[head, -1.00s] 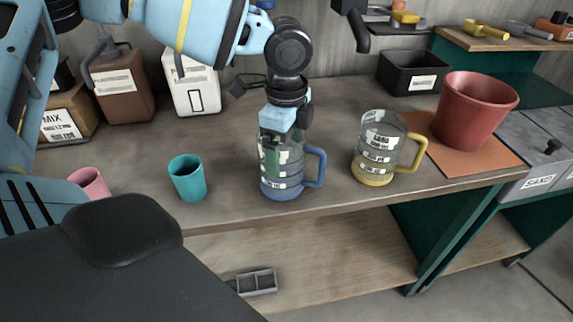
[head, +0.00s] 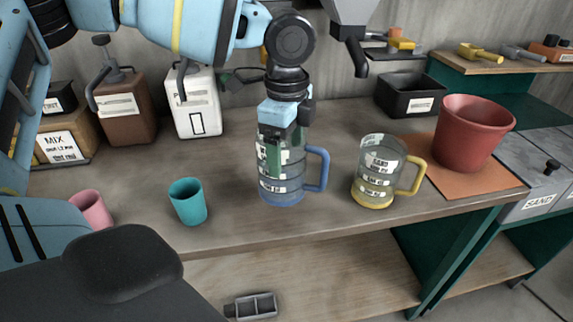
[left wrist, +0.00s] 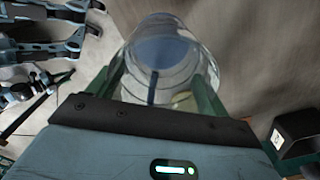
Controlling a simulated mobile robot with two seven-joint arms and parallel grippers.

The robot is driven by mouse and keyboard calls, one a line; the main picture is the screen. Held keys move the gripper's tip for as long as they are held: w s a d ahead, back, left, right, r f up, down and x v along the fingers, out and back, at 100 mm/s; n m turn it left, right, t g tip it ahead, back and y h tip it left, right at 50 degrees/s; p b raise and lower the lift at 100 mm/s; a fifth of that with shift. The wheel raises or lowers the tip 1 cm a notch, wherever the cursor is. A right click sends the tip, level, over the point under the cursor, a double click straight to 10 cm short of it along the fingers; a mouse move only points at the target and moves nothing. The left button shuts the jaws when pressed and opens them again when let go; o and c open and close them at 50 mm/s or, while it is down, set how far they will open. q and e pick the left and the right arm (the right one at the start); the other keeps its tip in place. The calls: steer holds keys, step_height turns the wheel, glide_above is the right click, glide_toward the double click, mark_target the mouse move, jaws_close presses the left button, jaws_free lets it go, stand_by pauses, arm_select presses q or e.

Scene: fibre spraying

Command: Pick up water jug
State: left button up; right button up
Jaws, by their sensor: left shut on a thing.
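The clear jug with a blue base and blue handle (head: 282,190) is upright near the middle of the head view. My left gripper (head: 285,150) comes down from above, its green fingers shut on the jug's upper part. In the left wrist view the round clear jug (left wrist: 165,55) sits between the two green fingers, with its blue bottom visible through it. The jug appears slightly above the bench; its contents are hard to tell. My right gripper is not in view.
A yellow-handled jug labelled sand (head: 376,185) stands to the right, with a red pot (head: 470,135) beyond it. A teal cup (head: 187,202) and a pink cup (head: 91,208) are to the left. Containers stand behind. A dark spout (head: 358,55) hangs above. The bench front (head: 240,225) is clear.

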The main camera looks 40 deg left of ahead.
arm_select(q)
step_height(320, 180, up, 13)
steer(key=shift+f+p, duration=0.15)
steer(key=shift+p, duration=0.2)
